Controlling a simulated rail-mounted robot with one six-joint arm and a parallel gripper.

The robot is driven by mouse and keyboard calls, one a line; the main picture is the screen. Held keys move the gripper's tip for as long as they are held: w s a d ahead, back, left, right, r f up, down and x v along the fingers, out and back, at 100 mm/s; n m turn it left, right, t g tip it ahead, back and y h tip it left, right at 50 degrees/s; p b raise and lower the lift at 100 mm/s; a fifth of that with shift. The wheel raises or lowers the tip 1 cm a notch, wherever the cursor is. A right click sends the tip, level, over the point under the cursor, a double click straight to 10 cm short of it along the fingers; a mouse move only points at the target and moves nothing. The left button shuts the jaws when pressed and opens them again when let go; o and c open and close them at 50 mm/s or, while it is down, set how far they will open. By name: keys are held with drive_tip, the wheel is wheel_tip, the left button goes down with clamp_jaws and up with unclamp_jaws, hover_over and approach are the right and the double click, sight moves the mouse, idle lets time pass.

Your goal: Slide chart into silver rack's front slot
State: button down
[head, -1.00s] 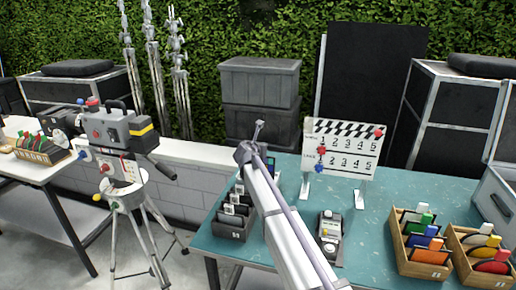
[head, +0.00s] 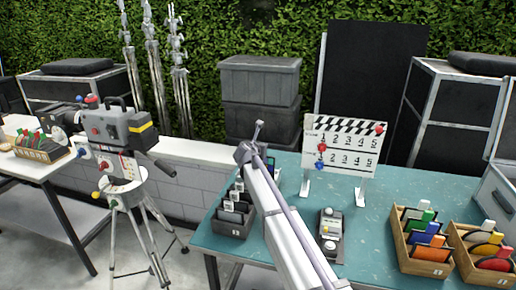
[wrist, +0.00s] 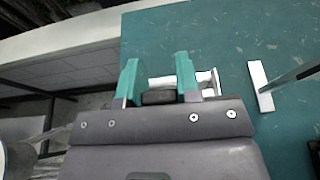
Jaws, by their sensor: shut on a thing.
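In the wrist view, the two teal fingers of my gripper (wrist: 158,76) are closed on a dark piece (wrist: 158,97) between them, seen nearly edge-on. I cannot tell from its look whether this is the chart. A silver-white frame (wrist: 207,82) shows just beyond and to the right of the fingers, over the teal table; it may be the silver rack. Its slots cannot be made out, and I cannot tell whether the held piece touches it. In the head view my arm hides the gripper, the held piece and most of that area.
On the teal table (head: 395,185) stand a grey box of tabbed cards (head: 232,228), a clapperboard (head: 341,145), a small control device (head: 330,238) and wooden card boxes (head: 425,262). A film camera on a tripod (head: 118,130) stands left of the table.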

drive_tip(key=shift+f+b, duration=2.65)
drive_tip(key=shift+f, duration=0.1)
drive_tip(key=c, duration=0.7)
unclamp_jaws()
drive_tip(key=shift+r, duration=0.1)
drive_tip(key=shift+c, duration=0.2)
drive_tip(key=shift+s, duration=0.1)
drive_tip(key=p+v, duration=0.4)
drive_tip(key=v, duration=0.6)
drive_tip(key=shift+s, duration=0.25)
drive_tip(key=shift+r, duration=0.15)
